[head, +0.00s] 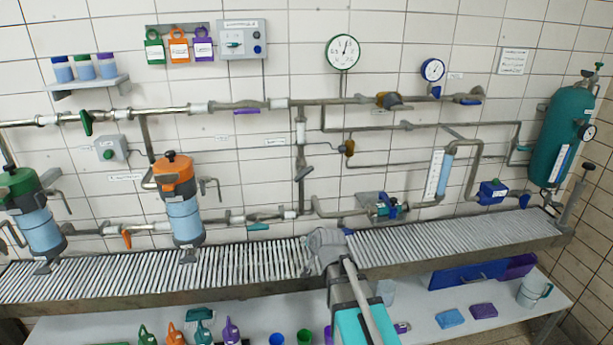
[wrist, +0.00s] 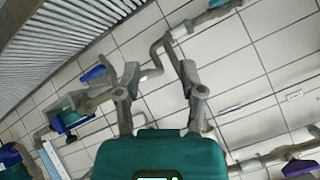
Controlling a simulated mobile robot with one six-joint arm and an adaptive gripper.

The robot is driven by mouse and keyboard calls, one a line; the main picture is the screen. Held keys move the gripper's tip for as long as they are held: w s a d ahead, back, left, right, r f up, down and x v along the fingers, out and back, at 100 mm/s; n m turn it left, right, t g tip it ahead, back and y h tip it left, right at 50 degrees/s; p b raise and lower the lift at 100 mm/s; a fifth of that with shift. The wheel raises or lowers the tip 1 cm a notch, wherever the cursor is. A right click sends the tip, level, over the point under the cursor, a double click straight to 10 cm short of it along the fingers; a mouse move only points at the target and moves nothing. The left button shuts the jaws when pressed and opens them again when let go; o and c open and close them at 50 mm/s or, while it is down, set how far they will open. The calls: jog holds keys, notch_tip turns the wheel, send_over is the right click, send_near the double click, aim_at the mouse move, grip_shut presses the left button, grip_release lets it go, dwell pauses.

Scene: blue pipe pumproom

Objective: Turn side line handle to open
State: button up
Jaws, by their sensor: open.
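The frames do not show for certain which handle is the side line's. A dark grey lever (head: 304,175) sits slanted on the vertical branch pipe (head: 300,198) between the upper and lower lines. A teal lever (head: 258,227) lies along the lower line, left of the branch; it also shows in the wrist view (wrist: 218,3). A valve with blue handles (head: 387,207) sits lower right of the branch, and also in the wrist view (wrist: 72,117). My gripper (head: 325,243) is in front of the lower pipes. In the wrist view its fingers (wrist: 158,75) are apart and nothing is clearly held.
A slatted conveyor (head: 440,242) runs along the wall below the pipes. A purple lever (head: 246,111) is on the upper line. An orange-topped canister (head: 184,215) stands left and a green tank (head: 558,140) right. Pipes are close around my gripper.

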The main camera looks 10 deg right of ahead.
jog(key=w+r+m+t, duration=0.3)
jog(key=w+r+t, duration=0.15)
jog(key=w, duration=0.25)
jog(key=m+t+h, duration=0.1)
jog(key=m+t, duration=0.2)
jog(key=t, duration=0.1)
send_near(306, 175)
jog(key=shift+s+a+r+g+b, duration=0.1)
jog(key=shift+s+r+g+b, duration=0.1)
jog(key=shift+s, duration=0.5)
jog(key=shift+s+a+r+g+b, duration=0.1)
jog(key=shift+s+b, duration=0.05)
jog(key=shift+s, duration=0.5)
jog(key=shift+w, duration=0.1)
jog(key=w, duration=1.3)
jog(key=shift+w, duration=0.35)
grip_shut()
